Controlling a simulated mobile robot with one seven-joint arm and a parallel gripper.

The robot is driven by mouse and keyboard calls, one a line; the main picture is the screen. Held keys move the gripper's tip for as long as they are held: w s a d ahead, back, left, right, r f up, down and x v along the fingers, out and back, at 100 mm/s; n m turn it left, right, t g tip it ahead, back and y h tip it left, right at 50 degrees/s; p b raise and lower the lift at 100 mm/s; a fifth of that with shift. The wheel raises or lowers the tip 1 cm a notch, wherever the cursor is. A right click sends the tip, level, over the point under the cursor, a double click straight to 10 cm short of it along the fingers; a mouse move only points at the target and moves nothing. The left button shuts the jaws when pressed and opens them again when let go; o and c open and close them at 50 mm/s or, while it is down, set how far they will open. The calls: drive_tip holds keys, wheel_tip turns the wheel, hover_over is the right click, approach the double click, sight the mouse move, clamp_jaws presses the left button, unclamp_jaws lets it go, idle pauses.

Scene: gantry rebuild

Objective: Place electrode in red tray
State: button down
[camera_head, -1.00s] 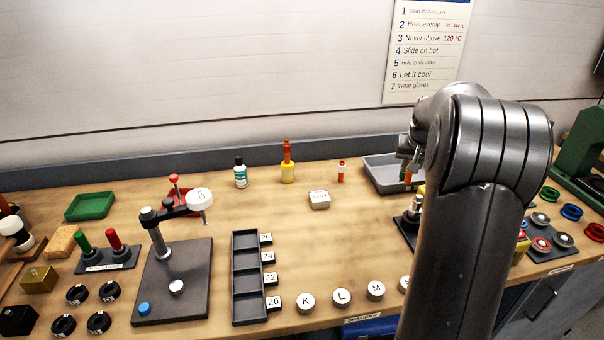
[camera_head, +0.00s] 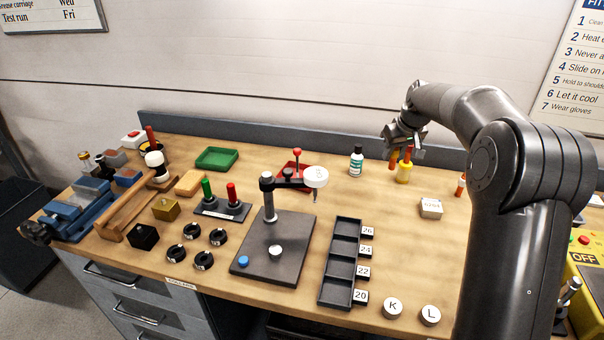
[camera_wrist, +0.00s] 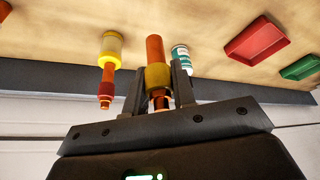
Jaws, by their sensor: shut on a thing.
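My gripper (camera_wrist: 159,84) is shut on the electrode (camera_wrist: 155,50), an orange-copper rod with a yellow band. The electrode also shows in the head view (camera_head: 393,159), hanging below my gripper (camera_head: 398,147) above the back of the bench. The red tray (camera_head: 284,170) stands left of my gripper, partly hidden behind the post-and-arm stand. In the wrist view the red tray (camera_wrist: 257,42) is empty and lies to the right of the electrode, clearly apart from it.
A green tray (camera_head: 216,159) lies farther left.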

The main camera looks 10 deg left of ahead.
drive_tip(key=s+a+n+y, duration=0.1)
drive_tip(key=a+n, duration=0.2)
drive_tip(key=a, duration=1.1)
approach(299, 176)
drive_tip(key=shift+s+d+f+n+g, duration=0.1)
drive_tip(key=shift+s+f+n+g, duration=0.1)
drive_tip(key=shift+f, duration=0.55)
drive_tip(key=shift+s+f+n+g, duration=0.1)
drive_tip(key=shift+s+f+g, duration=0.15)
drive_tip(key=shift+f, duration=0.55)
drive_tip(key=shift+f, duration=0.15)
drive_tip(key=c, duration=1.2)
unclamp_jaws()
